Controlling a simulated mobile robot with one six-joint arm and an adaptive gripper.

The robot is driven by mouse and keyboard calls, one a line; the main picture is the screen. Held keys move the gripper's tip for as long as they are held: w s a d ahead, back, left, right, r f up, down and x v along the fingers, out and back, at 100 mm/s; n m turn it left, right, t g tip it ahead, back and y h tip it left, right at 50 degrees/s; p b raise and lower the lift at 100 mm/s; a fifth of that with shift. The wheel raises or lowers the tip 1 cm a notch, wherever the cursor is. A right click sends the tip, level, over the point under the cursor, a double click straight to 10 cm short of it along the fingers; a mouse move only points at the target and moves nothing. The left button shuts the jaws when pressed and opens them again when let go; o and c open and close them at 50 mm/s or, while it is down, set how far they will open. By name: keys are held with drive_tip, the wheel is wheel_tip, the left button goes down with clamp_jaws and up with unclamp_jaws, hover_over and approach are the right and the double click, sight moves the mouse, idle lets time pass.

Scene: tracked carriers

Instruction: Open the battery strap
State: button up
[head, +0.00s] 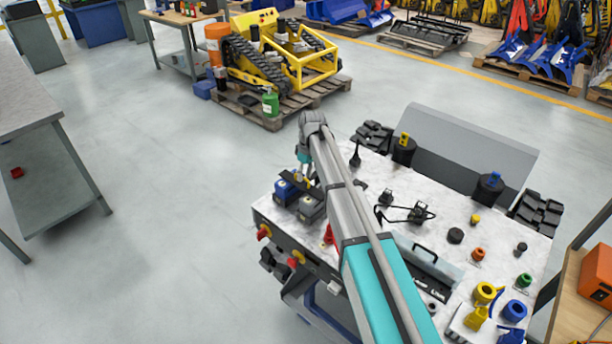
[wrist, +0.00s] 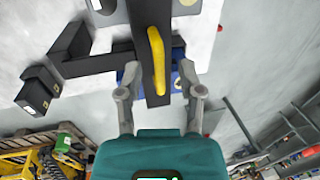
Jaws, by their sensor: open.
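The battery strap is a black bar with a yellow handle (wrist: 156,58) on it, seen close in the wrist view. My gripper (wrist: 161,92) is open, with one grey finger on each side of the black bar and the yellow handle's lower end between them. I cannot tell whether either finger touches it. A blue battery (wrist: 180,80) shows partly behind the bar. In the head view, my gripper (head: 304,166) points down over the cart's left corner, just above the blue battery (head: 285,192). The strap is small and partly hidden there.
The cart top (head: 370,185) is pale and carries a black cable (head: 405,212), black cylinders and coloured caps. A grey box-like battery (head: 312,207) stands beside the blue one. A yellow tracked machine (head: 275,55) sits on a pallet behind.

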clamp_jaws()
